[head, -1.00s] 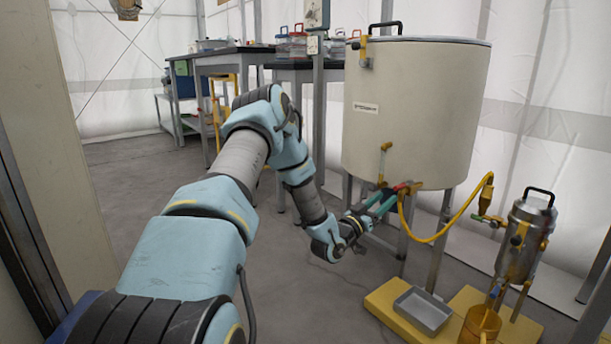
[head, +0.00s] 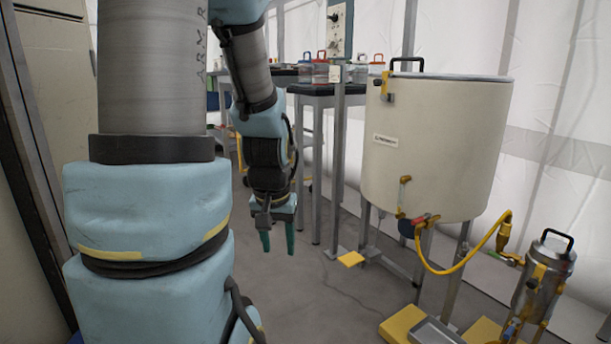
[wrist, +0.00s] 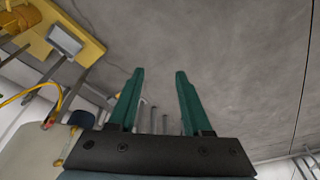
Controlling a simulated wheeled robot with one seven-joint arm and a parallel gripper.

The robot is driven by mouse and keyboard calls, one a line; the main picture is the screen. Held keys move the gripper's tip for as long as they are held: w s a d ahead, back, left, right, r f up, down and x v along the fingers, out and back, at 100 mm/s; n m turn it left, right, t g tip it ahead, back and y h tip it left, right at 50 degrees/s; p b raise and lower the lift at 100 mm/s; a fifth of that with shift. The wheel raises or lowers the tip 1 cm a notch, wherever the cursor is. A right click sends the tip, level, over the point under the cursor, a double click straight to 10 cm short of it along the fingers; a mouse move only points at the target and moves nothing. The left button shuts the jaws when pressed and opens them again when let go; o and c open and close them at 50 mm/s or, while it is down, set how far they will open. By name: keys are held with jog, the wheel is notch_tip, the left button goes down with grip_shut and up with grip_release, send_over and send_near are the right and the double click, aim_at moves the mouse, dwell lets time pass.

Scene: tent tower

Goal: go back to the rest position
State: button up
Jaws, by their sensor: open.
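My gripper (head: 278,240) hangs in front of the dark tables in the head view, its green fingers pointing down. It is to the left of the big cream tank and apart from it.
The cream tank (head: 432,150) stands on metal legs, with a yellow hose (head: 455,268) running to a small steel canister (head: 543,280). A yellow base (head: 402,324) with a grey tray lies low at right. Dark-topped tables (head: 325,89) stand behind. Floor below my gripper is clear.

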jog(key=s+r+p, duration=0.2)
jog(key=r+p, duration=1.7)
jog(key=s+a+r+g+p, duration=0.1)
jog(key=s+r+p, duration=0.1)
jog(key=r+p, duration=1.7)
jog(key=shift+r+n, duration=0.3)
jog(key=shift+r, duration=0.35)
